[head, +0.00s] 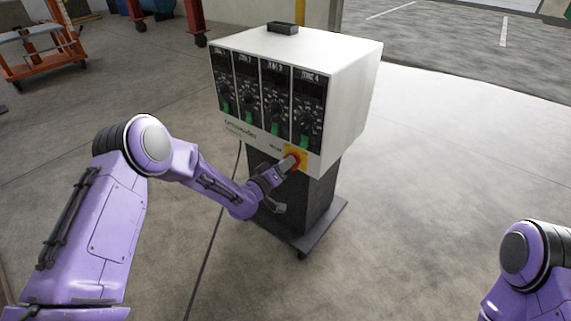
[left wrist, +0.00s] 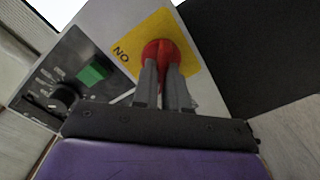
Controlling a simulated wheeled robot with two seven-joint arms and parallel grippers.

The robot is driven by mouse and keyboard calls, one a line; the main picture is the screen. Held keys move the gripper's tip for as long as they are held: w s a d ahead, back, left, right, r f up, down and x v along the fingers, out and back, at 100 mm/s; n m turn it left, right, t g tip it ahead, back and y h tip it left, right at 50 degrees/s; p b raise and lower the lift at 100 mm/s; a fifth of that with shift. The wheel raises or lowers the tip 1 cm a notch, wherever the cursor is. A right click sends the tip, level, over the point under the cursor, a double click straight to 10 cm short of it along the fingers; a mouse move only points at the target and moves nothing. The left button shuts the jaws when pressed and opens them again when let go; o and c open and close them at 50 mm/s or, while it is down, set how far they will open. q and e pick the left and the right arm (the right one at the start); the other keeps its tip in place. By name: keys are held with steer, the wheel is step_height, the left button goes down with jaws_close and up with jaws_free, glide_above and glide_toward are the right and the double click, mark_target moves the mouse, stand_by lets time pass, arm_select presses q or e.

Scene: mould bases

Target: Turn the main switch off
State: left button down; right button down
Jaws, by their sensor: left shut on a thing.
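The main switch is a red knob (left wrist: 161,50) on a yellow plate (left wrist: 192,48) at the lower right of the control box front. In the head view the yellow plate (head: 302,154) shows behind my left gripper (head: 289,163). In the left wrist view my left gripper (left wrist: 163,82) has its two grey fingers closed on the red knob, one on each side. The word ON shows on the plate beside the knob. The rest of the plate's lettering is hidden. My right gripper is out of view; only part of my right arm shows at the lower right.
The white control box (head: 335,65) stands on a dark pedestal with a base plate (head: 303,243). Its front has several zone panels with green switches (head: 276,128). A black cable (head: 212,235) runs along the floor. An orange cart (head: 40,55) stands far left. The floor at right is clear.

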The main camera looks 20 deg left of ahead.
arm_select(q)
steer(key=shift+w+a+r, duration=0.1)
steer(key=shift+w+r, duration=0.05)
steer(key=shift+r, duration=0.15)
steer(key=c, duration=1.2)
jaws_free()
steer(key=shift+o, duration=0.2)
steer(key=shift+f, duration=0.2)
steer(key=p+v, duration=0.1)
steer(key=v, duration=0.9)
steer(key=shift+s, duration=0.25)
